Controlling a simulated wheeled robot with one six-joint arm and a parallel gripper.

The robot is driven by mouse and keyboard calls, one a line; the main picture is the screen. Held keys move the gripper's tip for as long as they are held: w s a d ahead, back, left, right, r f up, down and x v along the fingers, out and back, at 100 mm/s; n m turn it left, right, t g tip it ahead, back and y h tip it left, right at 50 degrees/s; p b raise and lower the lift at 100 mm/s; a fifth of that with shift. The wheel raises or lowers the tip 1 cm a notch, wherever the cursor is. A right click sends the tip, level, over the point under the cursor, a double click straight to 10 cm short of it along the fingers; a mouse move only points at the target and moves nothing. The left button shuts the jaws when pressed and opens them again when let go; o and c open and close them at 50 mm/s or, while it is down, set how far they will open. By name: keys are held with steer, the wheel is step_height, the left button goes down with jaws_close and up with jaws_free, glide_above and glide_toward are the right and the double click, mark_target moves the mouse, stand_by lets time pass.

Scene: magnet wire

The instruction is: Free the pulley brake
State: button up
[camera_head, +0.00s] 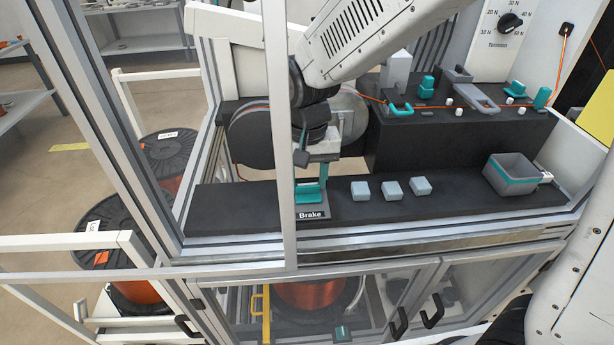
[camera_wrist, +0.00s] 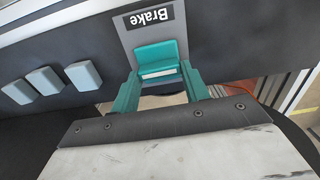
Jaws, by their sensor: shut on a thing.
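The pulley brake is a teal lever (camera_head: 309,193) on a grey plate labelled "Brake" (camera_head: 311,214), on the dark front ledge inside the machine frame. In the wrist view the teal brake lever (camera_wrist: 157,54) has a pale strip along its near edge. My gripper (camera_wrist: 160,80) has its teal fingers on either side of the lever and is shut on it. In the head view my gripper (camera_head: 318,168) reaches down from above onto the lever. The exact contact is partly hidden there. Large grey pulley wheels (camera_head: 250,132) stand behind my wrist.
A metal frame post (camera_head: 280,120) stands just left of my gripper. Three pale blocks (camera_head: 392,188) sit right of the brake, and a grey bin (camera_head: 511,178) is farther right. Orange wire (camera_head: 374,99) runs over the raised black block behind.

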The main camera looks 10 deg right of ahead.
stand_by(0.3)
steer(key=o, duration=1)
steer(key=shift+s, duration=0.1)
step_height(320, 180, up, 8)
steer(key=shift+f, duration=0.1)
